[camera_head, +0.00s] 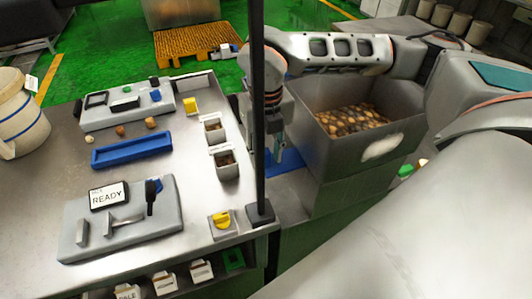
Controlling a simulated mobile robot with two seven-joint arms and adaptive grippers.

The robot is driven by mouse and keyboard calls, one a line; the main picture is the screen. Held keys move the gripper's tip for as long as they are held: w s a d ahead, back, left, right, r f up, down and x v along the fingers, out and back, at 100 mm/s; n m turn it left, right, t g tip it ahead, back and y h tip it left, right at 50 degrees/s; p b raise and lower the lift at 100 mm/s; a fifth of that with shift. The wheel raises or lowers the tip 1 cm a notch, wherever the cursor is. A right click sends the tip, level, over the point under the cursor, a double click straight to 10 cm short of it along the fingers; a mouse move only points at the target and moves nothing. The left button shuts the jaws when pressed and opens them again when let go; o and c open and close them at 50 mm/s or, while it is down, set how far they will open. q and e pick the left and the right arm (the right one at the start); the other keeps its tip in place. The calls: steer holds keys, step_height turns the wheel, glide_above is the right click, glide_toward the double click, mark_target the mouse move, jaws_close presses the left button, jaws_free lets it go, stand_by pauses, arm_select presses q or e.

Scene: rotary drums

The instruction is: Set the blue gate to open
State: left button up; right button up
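A flat blue piece (290,162), which looks like the blue gate, lies at the left foot of the grey bin, beyond the table's right edge. It is partly covered, and I cannot tell whether it is open or shut. My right gripper (278,154) points down just above or at this blue piece. The black post partly hides the wrist, and the fingers are too small to tell whether they are apart or touching the blue piece. My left gripper is not in view.
The black post (258,100) stands close to my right wrist. The grey bin (385,140) holds brown lumps. The metal table (60,165) carries a blue tray (132,150), a READY panel (150,220), small cups and a yellow knob (221,220).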

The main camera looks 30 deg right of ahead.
jaws_close()
steer(key=w+a+b, duration=0.1)
steer(key=a, duration=0.5)
steer(key=shift+w, duration=0.25)
steer(key=shift+a+r, duration=0.1)
steer(key=shift+c, duration=1.3)
jaws_free()
steer(key=shift+o, duration=1.3)
steer(key=shift+a, duration=0.2)
steer(key=shift+d, duration=0.15)
